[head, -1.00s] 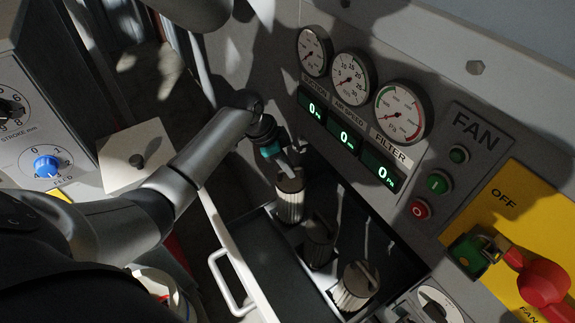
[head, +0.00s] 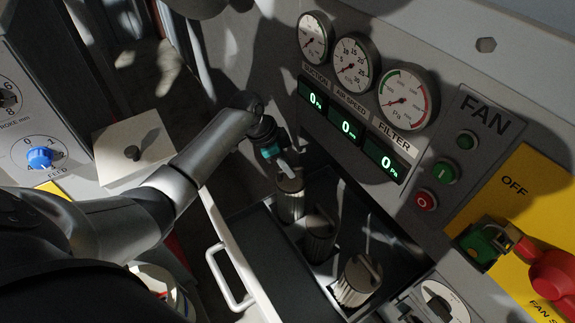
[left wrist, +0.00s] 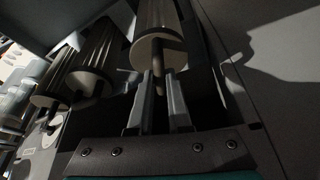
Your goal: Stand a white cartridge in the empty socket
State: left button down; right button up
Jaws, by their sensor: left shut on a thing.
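My left gripper (head: 286,170) is shut on the top handle of a pale, pleated cartridge (head: 290,202) at the far end of the open drawer. In the left wrist view both fingers (left wrist: 160,85) close around the handle stem under the cartridge's pale end cap (left wrist: 157,50). The held cartridge looks upright; its lower end is in shadow, and I cannot tell whether it is seated in a socket. Two more pleated cartridges, the middle one (head: 319,243) and the near one (head: 355,283), stand in line in the drawer. No empty socket shows clearly. My right gripper is out of view.
The drawer (head: 252,262) has a pale front with a handle (head: 232,283). The fan panel behind carries gauges (head: 354,64), displays and buttons. A red switch handle (head: 549,276) and green padlock (head: 478,245) are at right. A white box (head: 128,150) stands left of my forearm.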

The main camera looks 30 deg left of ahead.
pick_arm(q)
jog(key=shift+a+p, duration=0.15)
jog(key=shift+p, duration=0.15)
dwell(0.5)
jog(key=c, duration=0.8)
grip_release()
jog(key=shift+s, duration=0.1)
jog(key=shift+o, duration=0.2)
jog(key=v, duration=1.5)
jog(key=shift+r, duration=0.15)
jog(key=shift+s, duration=0.15)
